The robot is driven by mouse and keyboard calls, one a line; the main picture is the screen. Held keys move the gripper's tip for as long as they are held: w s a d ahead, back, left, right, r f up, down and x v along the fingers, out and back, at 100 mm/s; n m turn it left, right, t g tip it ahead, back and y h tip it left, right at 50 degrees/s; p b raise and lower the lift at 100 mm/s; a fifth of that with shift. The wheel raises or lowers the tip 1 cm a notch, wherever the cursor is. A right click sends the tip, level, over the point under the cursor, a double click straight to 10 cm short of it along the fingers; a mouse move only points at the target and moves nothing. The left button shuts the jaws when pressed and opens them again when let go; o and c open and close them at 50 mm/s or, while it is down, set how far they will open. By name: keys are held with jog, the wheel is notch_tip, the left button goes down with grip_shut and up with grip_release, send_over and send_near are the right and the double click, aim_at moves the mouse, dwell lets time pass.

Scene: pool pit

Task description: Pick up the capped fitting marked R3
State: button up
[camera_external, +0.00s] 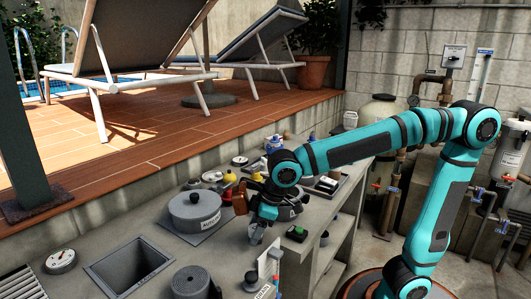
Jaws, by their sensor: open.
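My teal arm reaches over the grey counter (232,259) from the right. My gripper (257,238) points down, open, low over the counter's middle, to the right of a round grey lidded container (194,208). I cannot make out whether anything stands between the fingers. No R3 mark is legible in this view, so I cannot tell which small part is the capped fitting. Several small fittings and caps stand behind the container, among them a yellow-topped one (229,177). My arm hides part of the counter behind the gripper.
An amber bottle (240,198) stands close behind my gripper. A black box with a green button (297,233) lies to its right. A dark knob-shaped part (251,282) and a grey ribbed cylinder (190,283) are in front. A square opening (128,267) and a gauge (60,261) lie left.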

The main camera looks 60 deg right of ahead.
jog(key=c, duration=1.1)
